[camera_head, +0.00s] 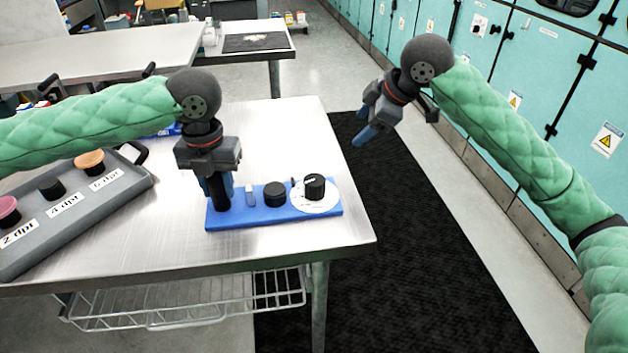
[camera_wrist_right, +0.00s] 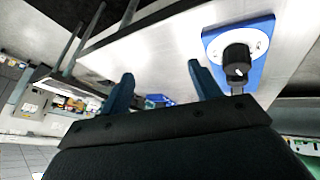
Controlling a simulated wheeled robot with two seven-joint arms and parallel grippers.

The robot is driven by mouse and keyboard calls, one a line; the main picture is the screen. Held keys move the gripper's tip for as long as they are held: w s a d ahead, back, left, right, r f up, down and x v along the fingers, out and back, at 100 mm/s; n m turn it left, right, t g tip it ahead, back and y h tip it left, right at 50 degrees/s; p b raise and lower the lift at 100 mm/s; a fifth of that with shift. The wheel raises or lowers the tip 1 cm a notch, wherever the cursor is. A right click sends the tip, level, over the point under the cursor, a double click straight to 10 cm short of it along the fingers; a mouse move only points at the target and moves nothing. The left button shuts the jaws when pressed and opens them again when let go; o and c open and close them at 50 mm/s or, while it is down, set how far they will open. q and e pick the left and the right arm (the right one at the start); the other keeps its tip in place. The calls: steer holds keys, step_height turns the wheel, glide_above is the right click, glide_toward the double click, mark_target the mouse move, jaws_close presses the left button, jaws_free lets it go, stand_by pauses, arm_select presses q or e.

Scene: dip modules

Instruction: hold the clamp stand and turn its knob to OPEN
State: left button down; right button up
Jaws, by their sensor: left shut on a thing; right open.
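The clamp stand (camera_head: 274,217) is a blue base on the metal table near its right end. It carries a black upright post at its left, a small light peg, a black cap (camera_head: 275,192) and a black knob (camera_head: 314,185) on a white dial at its right. My left gripper (camera_head: 219,192) points down and is shut on the post. My right gripper (camera_head: 364,128) is open and empty, right of and above the stand, beyond the table edge. In the right wrist view the knob (camera_wrist_right: 237,58) and dial lie beyond one finger. The dial's lettering is too small to read.
A grey tray (camera_head: 75,215) with labelled, capped items lies at the table's left. The metal table (camera_head: 290,125) is bare behind the stand. Teal cabinets (camera_head: 510,70) line the right side, past a black floor mat (camera_head: 420,230).

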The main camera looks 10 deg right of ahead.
mark_target(315, 179)
steer(key=s+a+r+g, duration=0.3)
steer(key=s+a+g, duration=0.1)
steer(key=s+a, duration=0.4)
steer(key=x, duration=1.2)
steer(key=shift+s+d+f, duration=0.1)
steer(key=shift+d+f, duration=0.05)
steer(key=shift+d, duration=0.05)
steer(key=c, duration=1)
